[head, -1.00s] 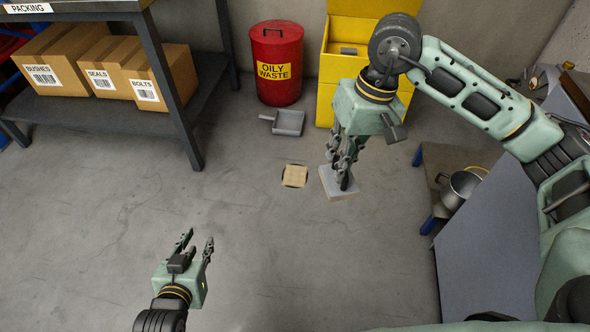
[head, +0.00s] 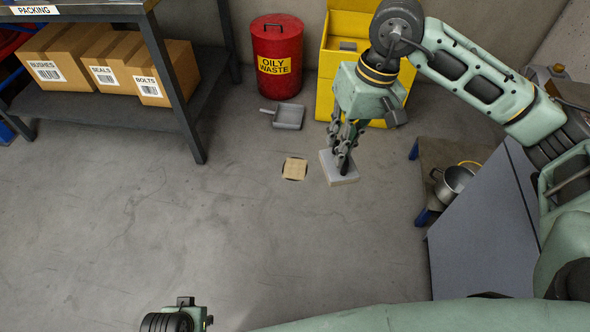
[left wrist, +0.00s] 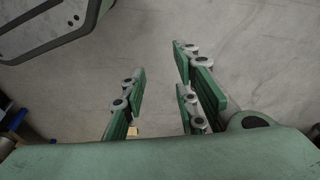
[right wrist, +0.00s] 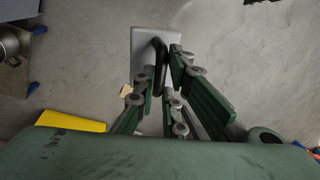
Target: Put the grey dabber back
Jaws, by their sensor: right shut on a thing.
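The grey dabber is a flat, light grey pad with a dark upright handle. Its pad (head: 338,172) shows below my right gripper (head: 343,152) in the head view. The right gripper's fingers are closed on the dark handle, and the right wrist view shows the pad (right wrist: 143,42) beyond the fingertips (right wrist: 160,75). I cannot tell whether the pad touches the floor. My left gripper (left wrist: 160,80) is open and empty in its wrist view, over bare floor. Only its rear part shows at the bottom edge of the head view.
A tan square patch (head: 294,169) lies on the floor left of the dabber. A grey dustpan (head: 287,117), a red oily-waste bin (head: 277,60) and an open yellow box (head: 325,98) stand behind. A pot (head: 452,182) is at right. The floor in front is clear.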

